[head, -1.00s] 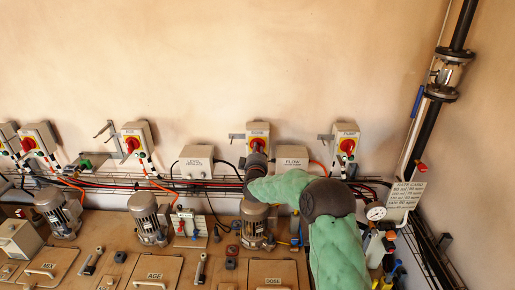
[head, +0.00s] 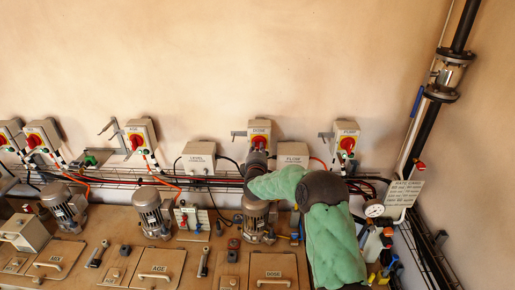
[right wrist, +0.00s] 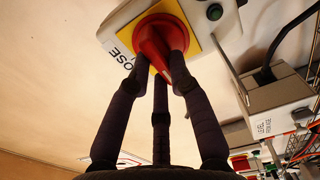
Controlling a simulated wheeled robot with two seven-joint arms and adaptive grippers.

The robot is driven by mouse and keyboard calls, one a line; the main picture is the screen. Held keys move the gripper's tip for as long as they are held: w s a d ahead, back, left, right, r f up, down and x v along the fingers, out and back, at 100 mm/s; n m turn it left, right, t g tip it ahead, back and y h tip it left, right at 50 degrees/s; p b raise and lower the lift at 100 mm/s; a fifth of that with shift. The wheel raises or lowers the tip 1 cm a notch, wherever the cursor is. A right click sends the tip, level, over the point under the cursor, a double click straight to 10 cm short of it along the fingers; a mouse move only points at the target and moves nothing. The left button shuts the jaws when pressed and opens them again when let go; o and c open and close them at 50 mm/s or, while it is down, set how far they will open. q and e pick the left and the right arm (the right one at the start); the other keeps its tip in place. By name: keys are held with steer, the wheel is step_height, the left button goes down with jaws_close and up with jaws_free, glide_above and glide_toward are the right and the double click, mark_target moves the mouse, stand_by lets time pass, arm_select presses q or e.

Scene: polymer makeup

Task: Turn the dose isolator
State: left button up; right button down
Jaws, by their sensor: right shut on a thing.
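The dose isolator is a pale box with a yellow plate and a red rotary handle, on the back wall at centre in the head view (head: 260,129). In the right wrist view its red handle (right wrist: 152,38) sits on the yellow plate beside a label, partly cut off, ending in "OSE". My right gripper (head: 257,157) reaches up to the handle from below. In the right wrist view its dark fingers (right wrist: 164,62) are shut around the handle. The fingers hide part of the handle, and its exact angle is hard to read. My left gripper is not in view.
Similar isolators stand on both sides, including the pump isolator (head: 346,141) at right. Level (head: 199,157) and flow (head: 292,154) boxes flank the dose isolator below. A cable tray (head: 120,180) runs beneath. Motors and lidded hatches fill the bench below. A black pipe (head: 430,115) rises at right.

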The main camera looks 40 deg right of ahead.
steer(key=shift+f, duration=0.1)
stand_by(0.4)
steer(key=c, duration=1.1)
jaws_free()
steer(key=v, duration=1.2)
